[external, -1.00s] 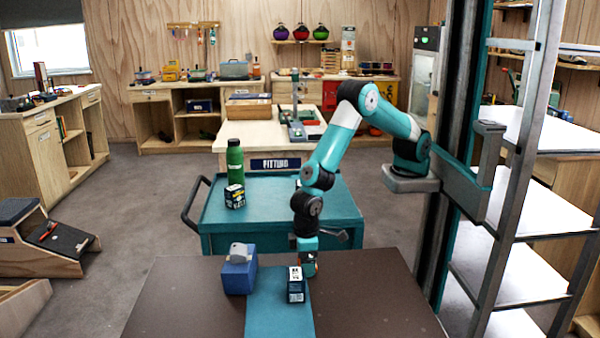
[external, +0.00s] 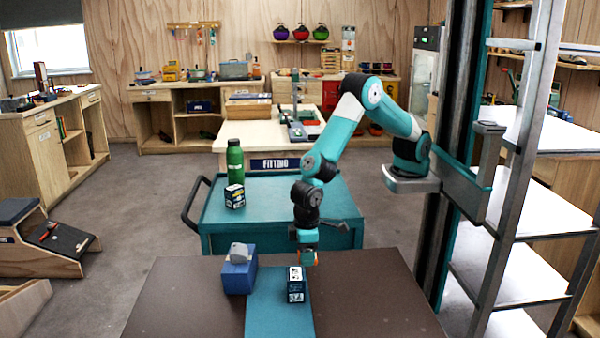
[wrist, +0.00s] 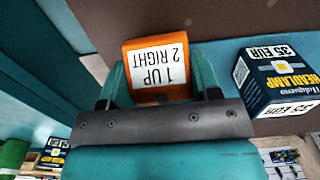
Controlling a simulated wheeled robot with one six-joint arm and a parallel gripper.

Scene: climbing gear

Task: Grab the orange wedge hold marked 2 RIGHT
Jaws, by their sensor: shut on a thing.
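The orange wedge hold (wrist: 135,58) shows in the wrist view with a white label that reads, upside down, "1 UP 2 RIGHT". My gripper (wrist: 161,82) is shut on it, with one teal finger on each side. In the external view my gripper (external: 307,256) is above the far part of the brown table, behind the headlamp box. Only a small orange patch of the hold shows there; the rest is hidden by the gripper.
A dark headlamp box (external: 296,291) stands on the blue strip (external: 279,318), close to the gripper; it also shows in the wrist view (wrist: 285,78). A blue block (external: 238,280) with a grey piece on top stands left. A teal cart (external: 270,212) with a green bottle (external: 235,160) is behind.

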